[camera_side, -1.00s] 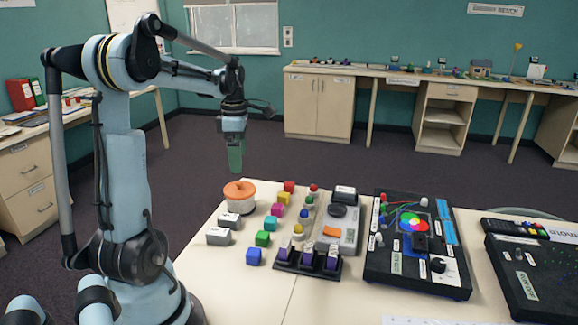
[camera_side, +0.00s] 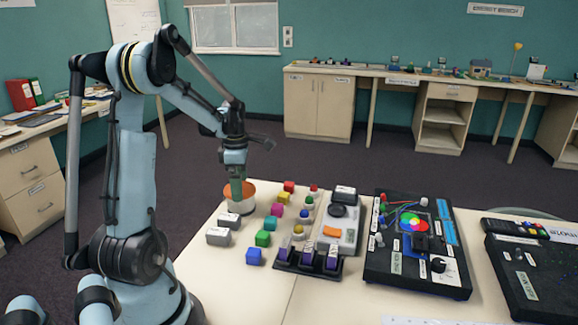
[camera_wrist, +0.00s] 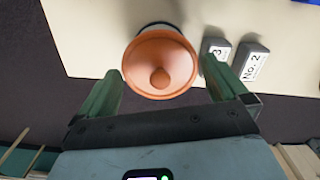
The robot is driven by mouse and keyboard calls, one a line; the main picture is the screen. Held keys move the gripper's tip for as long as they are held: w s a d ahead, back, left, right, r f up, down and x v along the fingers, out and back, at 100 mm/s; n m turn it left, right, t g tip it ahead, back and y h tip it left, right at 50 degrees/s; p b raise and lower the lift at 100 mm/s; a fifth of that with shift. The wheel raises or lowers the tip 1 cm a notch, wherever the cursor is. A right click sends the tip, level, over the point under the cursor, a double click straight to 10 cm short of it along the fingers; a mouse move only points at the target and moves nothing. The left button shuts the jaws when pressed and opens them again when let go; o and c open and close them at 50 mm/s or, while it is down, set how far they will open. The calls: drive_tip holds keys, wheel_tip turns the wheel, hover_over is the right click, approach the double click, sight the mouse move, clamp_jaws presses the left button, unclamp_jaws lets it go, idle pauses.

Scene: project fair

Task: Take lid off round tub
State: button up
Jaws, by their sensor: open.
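The round tub (camera_side: 243,206) is white and stands upright at the far left corner of the table. Its orange lid (camera_side: 248,187) sits on top. In the wrist view the lid (camera_wrist: 160,62) fills the upper middle, with a round knob at its centre. My gripper (camera_side: 238,196) is down at the lid in the side view and hides part of it. In the wrist view my gripper (camera_wrist: 163,82) is open, with one green finger on each side of the lid. I cannot tell whether the fingers touch it.
Two grey numbered blocks (camera_side: 218,236) stand close in front of the tub, and they show right of the lid in the wrist view (camera_wrist: 250,62). Several coloured cubes (camera_side: 263,238) stand to the right. A black rack (camera_side: 307,261) and a black board (camera_side: 418,270) lie further right.

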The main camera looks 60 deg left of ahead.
drive_tip(key=c, duration=0.7)
drive_tip(key=shift+o, duration=0.2)
drive_tip(key=shift+r, duration=0.2)
